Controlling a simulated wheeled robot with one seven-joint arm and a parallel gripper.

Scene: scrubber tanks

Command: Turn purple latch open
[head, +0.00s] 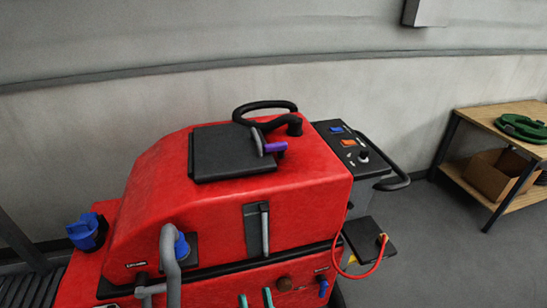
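The purple latch (274,147) is on top of the red scrubber machine (310,178). It lies at the right edge of a square black lid (232,150), and the lid is down flat. A grey upright piece (258,141) stands against the latch's left end. The latch points roughly sideways to the right; I cannot tell from here how it engages the lid. My gripper is not in view.
A black curved handle (263,106) rises just behind the lid. A control panel (348,140) is at the machine's right. A grey bent pipe (170,262) and blue cap (88,231) are at the left. A wooden shelf (482,114) stands far right, with open floor before it.

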